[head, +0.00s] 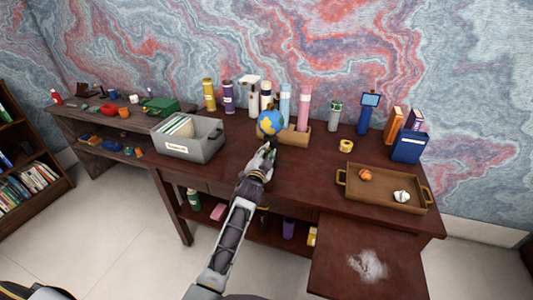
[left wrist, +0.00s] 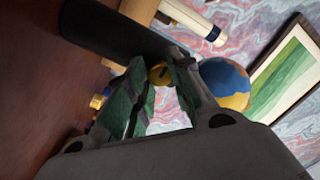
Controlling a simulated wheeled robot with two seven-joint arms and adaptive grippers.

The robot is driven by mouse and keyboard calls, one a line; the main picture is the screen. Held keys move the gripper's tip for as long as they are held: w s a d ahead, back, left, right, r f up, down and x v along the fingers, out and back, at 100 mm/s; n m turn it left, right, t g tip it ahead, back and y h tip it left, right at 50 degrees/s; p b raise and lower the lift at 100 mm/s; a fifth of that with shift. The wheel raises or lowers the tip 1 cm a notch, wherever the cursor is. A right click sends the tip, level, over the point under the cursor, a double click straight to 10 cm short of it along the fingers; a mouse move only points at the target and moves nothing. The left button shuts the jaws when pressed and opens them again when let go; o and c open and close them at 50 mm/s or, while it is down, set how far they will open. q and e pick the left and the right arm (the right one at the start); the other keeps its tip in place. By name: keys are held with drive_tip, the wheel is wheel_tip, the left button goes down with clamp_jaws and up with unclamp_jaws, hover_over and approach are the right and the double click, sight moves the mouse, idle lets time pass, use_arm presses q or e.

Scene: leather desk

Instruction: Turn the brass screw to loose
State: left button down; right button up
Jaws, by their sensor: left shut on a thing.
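The brass screw (left wrist: 160,72) shows in the left wrist view as a small yellow round head with a dark mark, between the tips of my left gripper's green-padded fingers. It sits by a dark cylinder-like body (left wrist: 112,28); how the two join is hidden. My left gripper (head: 269,147) is shut on the screw, near the middle of the desk (head: 240,155) in the head view, just in front of the globe. In the head view the gripper hides the screw. My right gripper is not in view.
A blue and yellow globe (head: 270,122) stands close behind my left gripper, by a wooden box (head: 297,134) of rolls. A grey file bin (head: 200,146) is to the left. A tray (head: 385,195) with two small items is to the right. The desk between gripper and tray is clear.

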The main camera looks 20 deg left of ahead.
use_arm(q)
drive_tip(key=shift+f, duration=0.1)
drive_tip(key=c, duration=1.2)
unclamp_jaws()
drive_tip(key=s, duration=1.2)
drive_tip(key=shift+d, duration=0.2)
